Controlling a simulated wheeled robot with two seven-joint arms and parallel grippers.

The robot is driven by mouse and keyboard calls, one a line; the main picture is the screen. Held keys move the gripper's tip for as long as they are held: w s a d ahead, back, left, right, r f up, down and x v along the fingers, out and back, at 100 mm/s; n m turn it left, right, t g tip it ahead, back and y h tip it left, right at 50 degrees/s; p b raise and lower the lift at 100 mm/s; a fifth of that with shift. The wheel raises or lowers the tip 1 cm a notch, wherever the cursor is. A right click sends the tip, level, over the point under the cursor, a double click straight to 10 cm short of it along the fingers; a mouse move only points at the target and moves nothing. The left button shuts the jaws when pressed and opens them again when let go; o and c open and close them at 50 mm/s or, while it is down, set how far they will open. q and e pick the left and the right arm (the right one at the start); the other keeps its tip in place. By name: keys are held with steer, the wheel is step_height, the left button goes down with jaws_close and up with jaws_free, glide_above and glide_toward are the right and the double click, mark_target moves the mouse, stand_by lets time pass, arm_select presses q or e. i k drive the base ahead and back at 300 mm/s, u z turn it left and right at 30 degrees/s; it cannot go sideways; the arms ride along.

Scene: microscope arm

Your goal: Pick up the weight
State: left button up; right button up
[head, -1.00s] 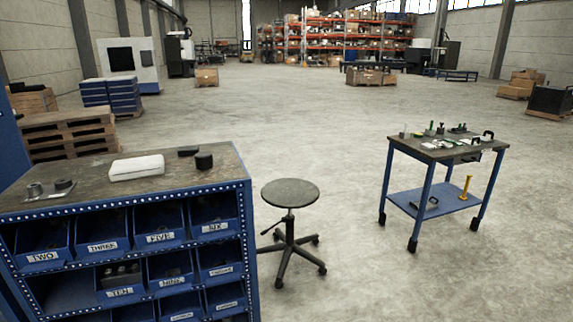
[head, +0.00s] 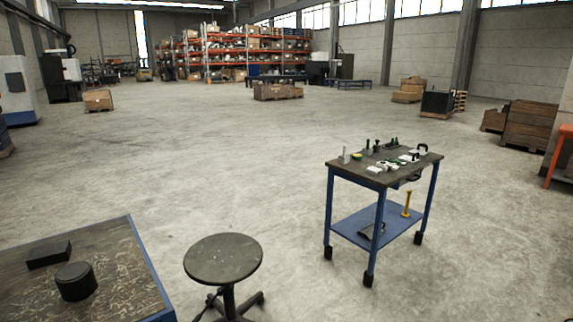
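I cannot tell for sure which thing is the weight. A short black cylinder (head: 76,281) stands on the worn top of the blue-edged bench (head: 115,250) at the lower left. A flat black block (head: 48,254) lies just behind it. Small items, among them a pale upright piece (head: 345,155), several dark knobs and white pieces, are on the wheeled blue cart (head: 350,173) at the right; they are too small to make out. Neither of my grippers is in view.
A round stool (head: 223,259) stands between the bench and the cart. A yellow tool (head: 406,204) stands on the cart's lower shelf (head: 378,226). Wooden crates (head: 530,124) are at the far right. The concrete floor beyond the cart is wide and clear.

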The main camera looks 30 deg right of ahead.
mark_target(377, 148)
steer(key=z, duration=2)
steer(key=i, duration=3.5)
steer(key=u, duration=0.85)
